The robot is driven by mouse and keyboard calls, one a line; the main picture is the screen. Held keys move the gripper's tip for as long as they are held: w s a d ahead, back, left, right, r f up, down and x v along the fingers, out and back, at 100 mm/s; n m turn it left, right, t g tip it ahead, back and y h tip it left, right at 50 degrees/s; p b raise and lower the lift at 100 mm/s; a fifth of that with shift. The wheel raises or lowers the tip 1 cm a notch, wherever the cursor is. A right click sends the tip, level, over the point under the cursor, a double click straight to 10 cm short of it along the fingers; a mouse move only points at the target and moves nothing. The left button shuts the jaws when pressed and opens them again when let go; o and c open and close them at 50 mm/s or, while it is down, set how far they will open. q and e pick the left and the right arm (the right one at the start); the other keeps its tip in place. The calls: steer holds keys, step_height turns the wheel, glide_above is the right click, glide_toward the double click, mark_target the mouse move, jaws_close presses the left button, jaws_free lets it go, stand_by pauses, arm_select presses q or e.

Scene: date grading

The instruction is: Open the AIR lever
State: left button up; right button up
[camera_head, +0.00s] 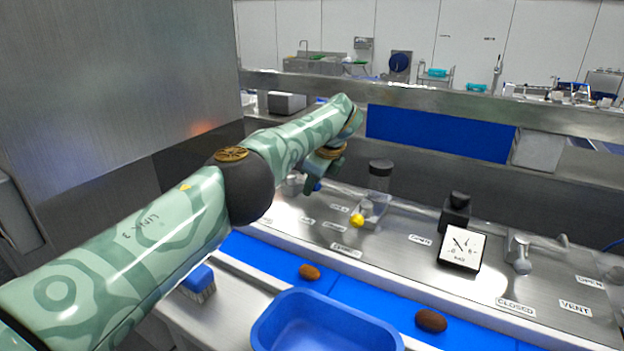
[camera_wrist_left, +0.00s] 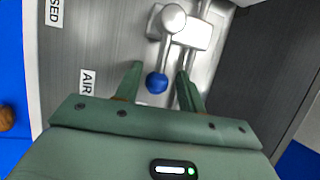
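The AIR lever's blue knob (camera_wrist_left: 157,83) sits on a short metal stem between the fingers of my left gripper (camera_wrist_left: 159,69) in the left wrist view. The fingers stand apart on either side of the knob, with a visible gap on both sides. An AIR label (camera_wrist_left: 87,82) lies to the left, with a partly cut label ending "SED" beyond it. In the head view my left gripper (camera_head: 326,166) reaches down at the back of the metal panel, and a bit of the blue knob (camera_head: 317,186) shows beneath it. The rest of the lever is mostly hidden there. My right gripper is not in view.
A yellow knob (camera_head: 357,220) and a dial gauge (camera_head: 463,250) stand to the right on the panel (camera_head: 400,262). Nearer are a blue tray (camera_head: 270,330), two brown dates (camera_head: 310,271) and a blue brush (camera_head: 198,280). A large metal wall (camera_head: 110,90) stands left.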

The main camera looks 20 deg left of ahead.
arm_select(q)
steer(key=shift+a+r, duration=0.15)
steer(key=shift+r, duration=0.05)
steer(key=shift+s+r+p, duration=0.1)
steer(key=shift+r+p, duration=0.2)
steer(key=shift+r, duration=0.05)
steer(key=p+v, duration=0.1)
steer(key=v, duration=0.2)
steer(key=shift+r, duration=0.1)
steer(key=d+v, duration=0.1)
steer(key=v, duration=1.1)
